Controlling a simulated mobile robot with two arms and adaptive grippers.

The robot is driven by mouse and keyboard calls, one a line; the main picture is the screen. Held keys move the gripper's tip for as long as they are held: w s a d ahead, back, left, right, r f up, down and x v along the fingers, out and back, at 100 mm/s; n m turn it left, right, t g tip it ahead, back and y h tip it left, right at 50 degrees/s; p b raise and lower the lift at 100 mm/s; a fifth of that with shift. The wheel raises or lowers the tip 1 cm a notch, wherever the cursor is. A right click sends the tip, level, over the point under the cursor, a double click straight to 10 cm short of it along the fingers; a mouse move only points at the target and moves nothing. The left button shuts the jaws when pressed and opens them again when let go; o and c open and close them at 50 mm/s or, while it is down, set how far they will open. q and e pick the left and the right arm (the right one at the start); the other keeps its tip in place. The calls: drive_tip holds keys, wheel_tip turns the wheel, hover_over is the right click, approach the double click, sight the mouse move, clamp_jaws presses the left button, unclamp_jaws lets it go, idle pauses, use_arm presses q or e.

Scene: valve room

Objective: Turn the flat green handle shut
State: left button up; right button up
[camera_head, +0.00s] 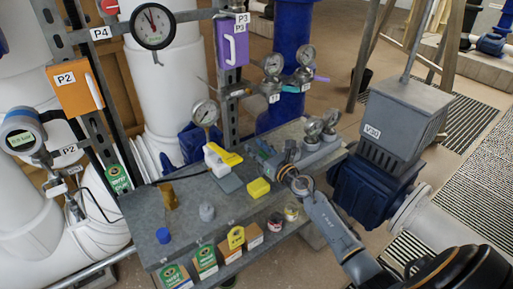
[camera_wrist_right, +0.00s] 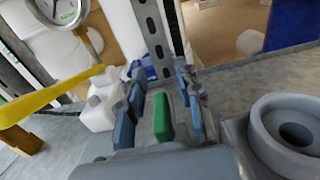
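The flat green handle (camera_wrist_right: 162,117) shows in the right wrist view, lying lengthwise between the fingers of my right gripper (camera_wrist_right: 160,102). The blue-grey fingers stand on either side of it with gaps visible, so the gripper is open around it, not clamped. In the head view my right gripper (camera_head: 268,158) reaches in from the lower right over the grey bench, beside the pipe fittings. There the green handle is too small and too covered by the fingers to make out clearly. My left gripper is in neither view.
A yellow lever (camera_wrist_right: 45,95) on a white body is left of the gripper; the head view shows it too (camera_head: 228,158). A grey round fitting (camera_wrist_right: 292,132) is close on the right. The bench (camera_head: 135,208) holds a yellow block (camera_head: 258,188), gauges and small boxes.

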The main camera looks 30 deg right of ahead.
clamp_jaws()
idle(0.4)
